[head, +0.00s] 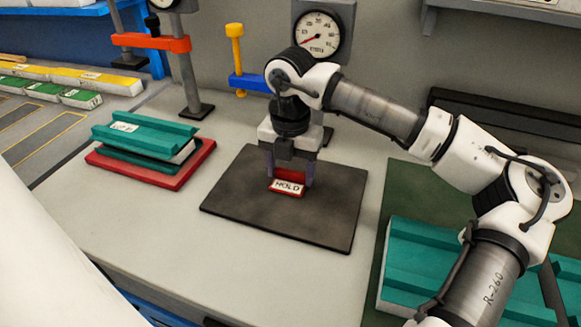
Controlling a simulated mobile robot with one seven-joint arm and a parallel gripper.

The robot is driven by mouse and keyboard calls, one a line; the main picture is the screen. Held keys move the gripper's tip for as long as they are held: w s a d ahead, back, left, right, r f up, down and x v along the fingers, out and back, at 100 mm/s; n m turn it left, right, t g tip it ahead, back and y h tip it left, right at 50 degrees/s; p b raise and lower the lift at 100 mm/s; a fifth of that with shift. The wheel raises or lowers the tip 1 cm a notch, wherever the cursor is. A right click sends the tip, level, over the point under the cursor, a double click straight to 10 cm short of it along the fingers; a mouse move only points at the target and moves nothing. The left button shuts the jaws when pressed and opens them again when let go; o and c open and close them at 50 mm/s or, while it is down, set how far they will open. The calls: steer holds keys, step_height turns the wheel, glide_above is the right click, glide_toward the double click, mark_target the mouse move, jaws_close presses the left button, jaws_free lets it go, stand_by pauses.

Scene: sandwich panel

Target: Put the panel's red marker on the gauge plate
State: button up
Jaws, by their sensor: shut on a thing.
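The red marker (287,188), with a white label reading HOLD, is between the fingers of my gripper (288,178). My gripper points down and is shut on it. The marker is at or just above the dark flat plate (240,205) in the middle of the bench; I cannot tell if it touches. This plate looks like the gauge plate, with a round dial gauge (320,34) behind it. A teal panel stack (146,139) with a white label lies at the left on a red base (150,176).
A clamp stand with an orange arm (150,42) stands behind the stack. A blue clamp arm with a yellow screw (236,45) is behind the plate. Another teal ribbed panel (405,250) lies on a green mat (402,190) at the right, under my arm. The bench front is clear.

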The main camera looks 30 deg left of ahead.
mark_target(290, 174)
steer(key=shift+f, duration=0.15)
steer(key=o, duration=1)
step_height(290, 174, up, 12)
steer(key=shift+r+b, duration=0.2)
steer(key=shift+b, duration=0.1)
